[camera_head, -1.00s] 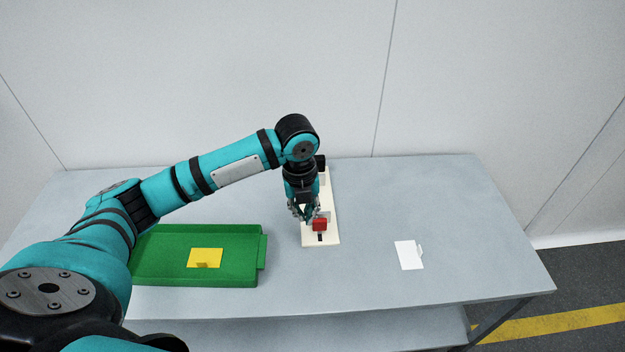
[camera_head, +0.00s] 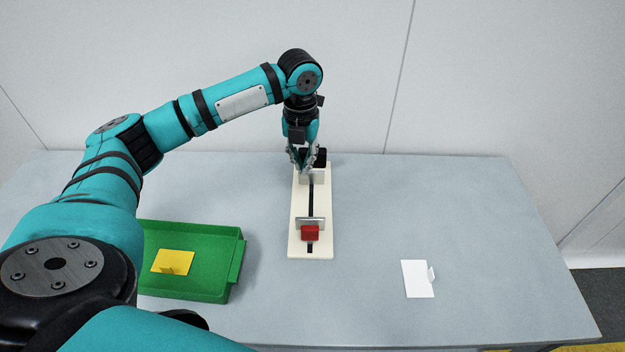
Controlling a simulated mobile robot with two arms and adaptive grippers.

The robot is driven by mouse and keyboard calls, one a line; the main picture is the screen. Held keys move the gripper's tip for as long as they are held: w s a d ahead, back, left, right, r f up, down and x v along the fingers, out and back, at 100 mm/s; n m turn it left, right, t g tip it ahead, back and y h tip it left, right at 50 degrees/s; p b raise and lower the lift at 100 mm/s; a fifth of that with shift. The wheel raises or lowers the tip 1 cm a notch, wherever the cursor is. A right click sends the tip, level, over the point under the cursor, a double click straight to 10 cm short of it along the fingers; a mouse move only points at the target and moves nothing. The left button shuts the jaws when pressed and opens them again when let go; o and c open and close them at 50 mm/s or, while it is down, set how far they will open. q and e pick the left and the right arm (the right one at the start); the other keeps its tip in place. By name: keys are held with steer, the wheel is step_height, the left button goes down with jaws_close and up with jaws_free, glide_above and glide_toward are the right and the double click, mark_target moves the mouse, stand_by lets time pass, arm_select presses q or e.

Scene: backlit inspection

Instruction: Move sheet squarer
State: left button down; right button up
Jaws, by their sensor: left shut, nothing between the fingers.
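A long cream board (camera_head: 299,212) with a dark slot down its middle lies on the table. Near its front end stands a grey metal plate with a red block (camera_head: 310,233) on its near side, over the slot. A second pale upright plate (camera_head: 314,177) stands at the board's far end, partly hidden by my gripper. My left gripper (camera_head: 307,168) points down over that far end, well behind the red block. Its fingers are shut and empty; whether they touch the far plate I cannot tell. My right gripper is out of view.
A green tray (camera_head: 210,231) holding a yellow sheet with an upright tab (camera_head: 173,261) stands left of the board, partly behind my arm. A white tabbed sheet (camera_head: 417,279) lies to the right. The grey table (camera_head: 450,215) is clear between them.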

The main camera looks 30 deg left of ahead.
arm_select(q)
steer(key=f, duration=0.1)
glide_above(307, 192)
steer(key=s+d, duration=0.2)
steer(key=s, duration=0.2)
steer(key=f, duration=0.9)
steer(key=shift+w+a, duration=0.2)
steer(key=shift+w+a+f, duration=0.1)
steer(key=shift+w+a, duration=0.15)
steer(key=shift+w, duration=0.3)
steer(key=shift+w+a, duration=0.2)
steer(key=shift+w, duration=0.3)
steer(key=shift+w+a, duration=0.35)
steer(key=shift+w, duration=0.45)
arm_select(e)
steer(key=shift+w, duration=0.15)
